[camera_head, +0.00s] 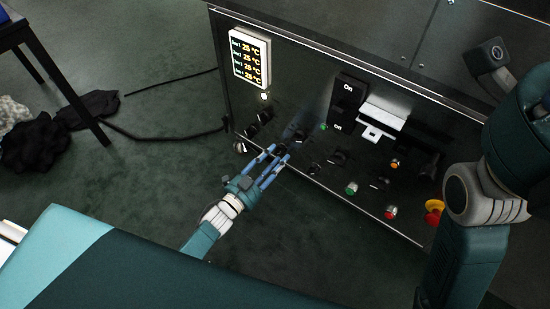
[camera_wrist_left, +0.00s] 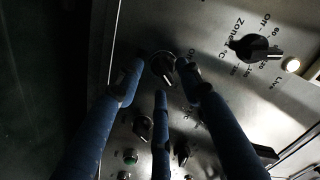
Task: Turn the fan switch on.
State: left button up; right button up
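The control panel (camera_head: 300,118) carries several black rotary knobs. I cannot read which label marks the fan switch. My left gripper (camera_head: 277,151) is at the panel's lower left part, with its blue fingers pointing at the panel. In the left wrist view, the fingers of my left gripper (camera_wrist_left: 158,72) are spread, and a black knob (camera_wrist_left: 163,68) shows between the fingertips. Whether they touch it is hard to tell. In the head view the fingers partly hide this area. My right arm shows at the right, but I cannot make out its gripper.
A temperature display (camera_head: 250,59) is on the panel's upper left. A red and yellow emergency stop (camera_head: 434,211) is at the lower right. A zone knob (camera_wrist_left: 254,47) and a lit lamp (camera_wrist_left: 291,64) are close to the fingers. Cables (camera_head: 165,137) lie on the floor.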

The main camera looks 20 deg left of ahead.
pick_arm(q)
jog(key=v, duration=1.2)
dwell(0.4)
